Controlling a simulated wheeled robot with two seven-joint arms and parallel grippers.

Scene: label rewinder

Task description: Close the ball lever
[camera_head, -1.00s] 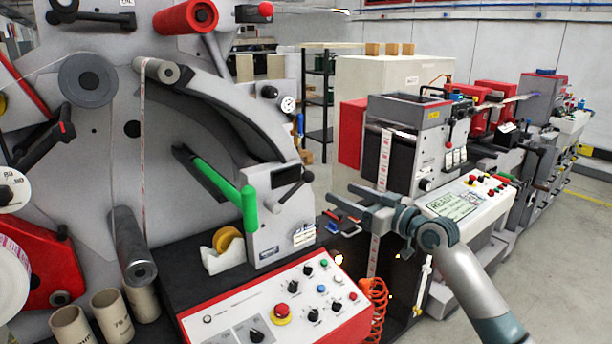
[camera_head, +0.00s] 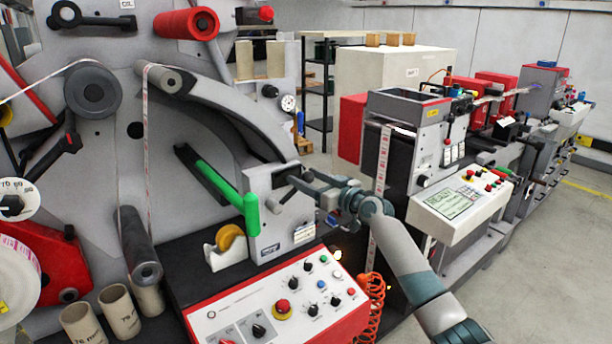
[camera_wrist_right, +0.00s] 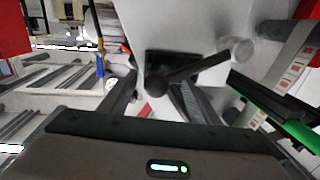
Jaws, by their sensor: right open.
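The ball lever (camera_head: 285,196) is a dark arm on the grey block at the right end of the big grey machine. In the right wrist view the ball lever (camera_wrist_right: 195,70) slants from a black recess down to a dark ball. My right gripper (camera_head: 303,180) reaches in from the right, close to the lever and partly covering it. In the wrist view the fingers of my right gripper (camera_wrist_right: 158,88) are apart, with the ball end between them. I cannot tell whether they touch it. My left gripper is not in view.
A long green handle (camera_head: 215,182) sits just left of the lever's block. A tape dispenser (camera_head: 228,250) stands below it. A control panel (camera_head: 285,300) with buttons and knobs lies in front. The printing machine (camera_head: 420,140) stands at the right.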

